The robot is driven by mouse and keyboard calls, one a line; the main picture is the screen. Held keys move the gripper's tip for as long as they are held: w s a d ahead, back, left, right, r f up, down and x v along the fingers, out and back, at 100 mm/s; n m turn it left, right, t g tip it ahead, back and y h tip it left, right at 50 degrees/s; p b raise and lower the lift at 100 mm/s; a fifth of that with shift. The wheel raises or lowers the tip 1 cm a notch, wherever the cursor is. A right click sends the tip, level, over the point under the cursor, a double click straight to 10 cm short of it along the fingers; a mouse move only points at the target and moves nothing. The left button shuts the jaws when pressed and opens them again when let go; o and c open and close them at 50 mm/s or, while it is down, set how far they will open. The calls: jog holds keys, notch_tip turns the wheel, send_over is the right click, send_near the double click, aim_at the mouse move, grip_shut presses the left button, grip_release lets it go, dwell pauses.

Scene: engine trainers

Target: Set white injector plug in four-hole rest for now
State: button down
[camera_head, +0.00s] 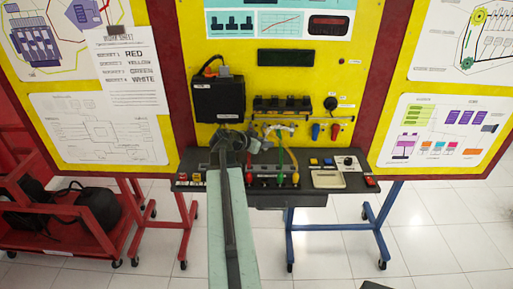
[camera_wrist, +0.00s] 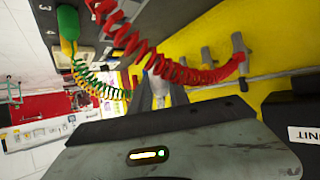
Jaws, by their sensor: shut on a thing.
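My gripper (camera_wrist: 160,95) points away from the wrist camera and is shut on a small pale thing, likely the white injector plug (camera_wrist: 163,72), partly hidden by the fingers and a red coiled cable. In the head view my arm reaches up to the bench, and its dark wrist (camera_head: 229,143) hides most of the gripper. Red (camera_head: 249,179), green (camera_head: 280,178) and yellow (camera_head: 295,178) plugs stand along the bench top. A green plug (camera_wrist: 68,22) also shows in the wrist view, near the printed numbers 3 and 4. I cannot clearly make out the four-hole rest.
Red, green and yellow coiled cables hang close around my gripper; the red one (camera_wrist: 195,75) crosses in front. A black box (camera_head: 217,98) is on the yellow panel. A pale tray (camera_head: 328,180) and a dial lie to the right.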

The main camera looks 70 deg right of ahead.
jog(key=shift+a+f+b, duration=0.2)
jog(key=shift+f+b, duration=0.6)
jog(key=shift+a+f+b, duration=0.15)
jog(key=shift+f+b, duration=0.6)
jog(key=shift+r, duration=0.15)
notch_tip(320, 180, down, 5)
jog(key=b, duration=0.5)
jog(key=shift+f, duration=0.2)
jog(key=shift+f+b, duration=0.85)
jog(key=shift+b, duration=0.05)
jog(key=c, duration=1.5)
grip_release()
jog(key=shift+w+a+r+p, duration=0.25)
jog(key=shift+a+r+p, duration=0.4)
jog(key=shift+w+a+r+p, duration=0.25)
jog(key=shift+a+r+p, duration=0.35)
jog(key=shift+w+a+r+p, duration=0.25)
jog(key=shift+a+r+p, duration=0.1)
jog(key=shift+a, duration=0.25)
